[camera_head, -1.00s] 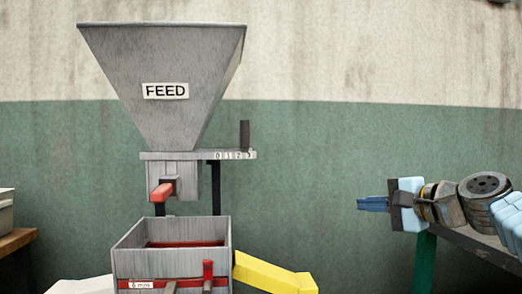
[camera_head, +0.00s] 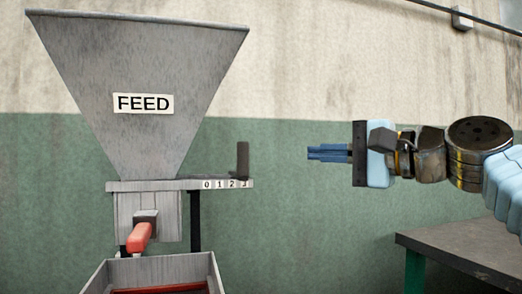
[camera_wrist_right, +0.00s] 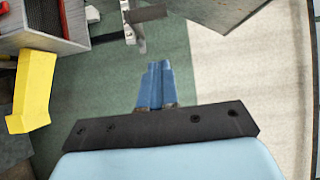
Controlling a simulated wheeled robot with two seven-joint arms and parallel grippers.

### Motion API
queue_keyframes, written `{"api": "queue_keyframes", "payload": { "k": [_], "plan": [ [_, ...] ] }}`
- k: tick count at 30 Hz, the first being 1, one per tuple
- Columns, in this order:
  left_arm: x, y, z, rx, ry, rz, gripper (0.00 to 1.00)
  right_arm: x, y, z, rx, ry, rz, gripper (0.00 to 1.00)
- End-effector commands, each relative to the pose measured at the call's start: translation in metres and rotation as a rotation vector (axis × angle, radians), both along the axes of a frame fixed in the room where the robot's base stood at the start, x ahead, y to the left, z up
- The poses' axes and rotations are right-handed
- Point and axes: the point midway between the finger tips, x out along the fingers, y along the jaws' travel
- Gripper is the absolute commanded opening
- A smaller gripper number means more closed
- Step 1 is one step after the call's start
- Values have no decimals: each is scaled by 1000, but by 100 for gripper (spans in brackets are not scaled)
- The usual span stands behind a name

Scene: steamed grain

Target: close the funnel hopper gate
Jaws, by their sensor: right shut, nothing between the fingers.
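The grey funnel hopper (camera_head: 140,75) carries a FEED label and stands at the left of the head view. Below it a gate bar with a 0-1-2-3 scale (camera_head: 225,184) sticks out to the right. A dark upright handle (camera_head: 243,160) stands near the 3 end of the bar; it also shows in the wrist view (camera_wrist_right: 146,14). My right gripper (camera_head: 310,153) is shut and empty, pointing left, to the right of the handle and apart from it. Its blue fingers (camera_wrist_right: 156,75) show together in the wrist view. My left gripper is not in view.
A red-handled lever (camera_head: 139,238) projects from the chute below the hopper. A grey box (camera_head: 190,264) with a red inside stands under it. A dark table (camera_head: 465,255) is at the right. A yellow spout (camera_wrist_right: 35,90) shows in the wrist view. The space between gripper and handle is clear.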

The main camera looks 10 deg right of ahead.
Motion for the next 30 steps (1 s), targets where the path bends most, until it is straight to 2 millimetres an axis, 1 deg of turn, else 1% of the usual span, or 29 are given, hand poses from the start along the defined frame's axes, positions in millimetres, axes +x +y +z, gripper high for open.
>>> {"api": "queue_keyframes", "payload": {
  "k": [1,10,12,15,18,22,30],
  "plan": [
    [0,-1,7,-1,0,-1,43,10,5,2,1,5,1,0],
    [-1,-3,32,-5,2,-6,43,61,43,4,1,3,2,0],
    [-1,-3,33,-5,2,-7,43,61,56,2,0,2,0,0],
    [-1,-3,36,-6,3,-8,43,63,68,1,-2,2,0,0],
    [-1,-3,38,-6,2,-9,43,65,76,1,0,2,-1,0],
    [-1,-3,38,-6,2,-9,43,65,81,0,0,1,-1,0],
    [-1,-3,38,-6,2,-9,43,65,81,-1,0,1,-1,0]
  ]
}}
